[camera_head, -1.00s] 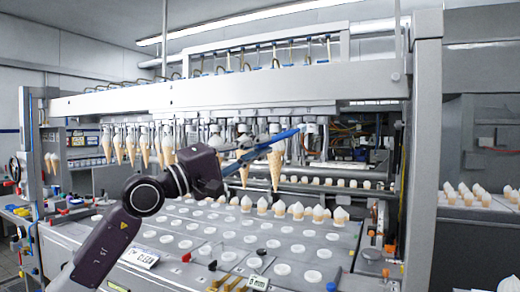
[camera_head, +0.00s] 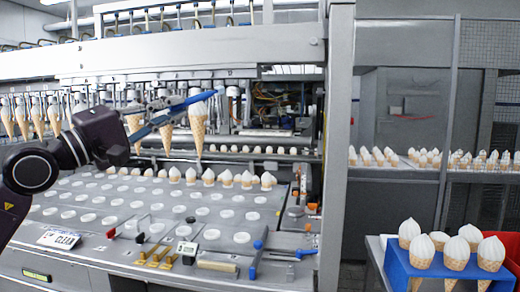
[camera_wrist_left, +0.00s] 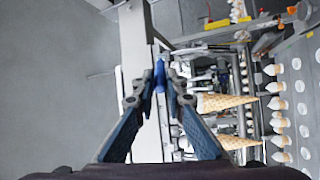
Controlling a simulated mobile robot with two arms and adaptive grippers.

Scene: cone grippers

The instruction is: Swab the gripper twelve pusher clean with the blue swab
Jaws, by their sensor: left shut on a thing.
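My left gripper (camera_head: 172,112) is shut on the blue swab (camera_head: 203,97), in front of the row of hanging cones. The swab points right and slightly up, its far end crossing the top of the last hanging cone (camera_head: 198,128). In the left wrist view the fingertips (camera_wrist_left: 161,84) pinch the blue swab (camera_wrist_left: 160,76), with two cones to their right. A pale pusher (camera_head: 232,92) hangs under the right end of the machine beam, right of the last cone. The number above it is too small to read surely. I cannot tell whether the swab touches anything. My right gripper is out of view.
The machine deck (camera_head: 120,222) has rows of white round holes and a row of filled cones at the back. Brass pieces (camera_head: 152,258) and a blue-handled tool (camera_head: 257,258) lie at its front. A grey post (camera_head: 338,150) stands right. A blue cone holder (camera_head: 408,268) is at lower right.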

